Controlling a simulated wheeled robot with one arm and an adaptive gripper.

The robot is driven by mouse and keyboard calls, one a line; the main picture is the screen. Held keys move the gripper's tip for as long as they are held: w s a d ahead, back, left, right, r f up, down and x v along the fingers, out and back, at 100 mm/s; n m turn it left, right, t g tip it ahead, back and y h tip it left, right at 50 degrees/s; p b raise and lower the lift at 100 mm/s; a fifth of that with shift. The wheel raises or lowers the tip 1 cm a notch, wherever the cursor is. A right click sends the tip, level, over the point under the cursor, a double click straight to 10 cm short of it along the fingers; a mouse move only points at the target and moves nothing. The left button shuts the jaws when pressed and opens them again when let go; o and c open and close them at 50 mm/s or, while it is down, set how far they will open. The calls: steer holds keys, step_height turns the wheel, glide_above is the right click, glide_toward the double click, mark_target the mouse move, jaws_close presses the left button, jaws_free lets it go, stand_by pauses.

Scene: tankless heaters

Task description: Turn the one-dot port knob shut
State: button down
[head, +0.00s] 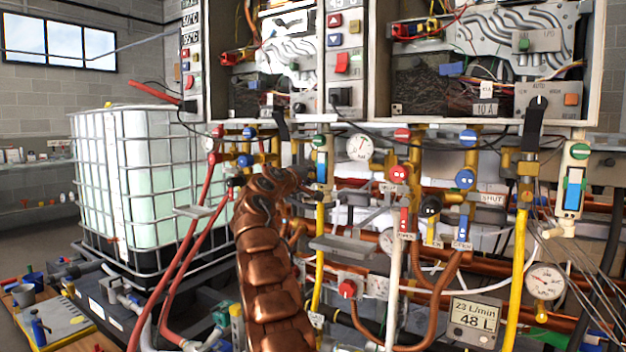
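Several round knobs sit on the pipework below the heaters. A red knob (400,173) and a blue knob (465,179) carry small pale marks, and another red knob (403,134) and blue knob (468,137) sit above them. A black knob (430,206) and a lower red knob (347,289) also show. The marks are too small to tell which knob has one dot. My copper-coloured arm rises from the bottom centre, and its end, with my gripper (308,180), is among the pipes left of these knobs. The fingers are hardly distinguishable, and the arm hides pipework behind it.
Open heater cabinets (362,60) hang above. Yellow hoses (518,255), a pressure gauge (358,147), a grey bracket (345,246) and a flow display (475,318) crowd the area. A caged white tank (150,190) stands left. Thin wires hang at right.

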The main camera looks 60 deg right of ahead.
steer(key=shift+f+m, duration=0.15)
steer(key=shift+m, duration=0.25)
stand_by(0.4)
steer(key=c, duration=0.9)
jaws_free()
steer(key=shift+c, duration=0.2)
steer(key=shift+s+r, duration=0.1)
steer(key=shift+r, duration=0.15)
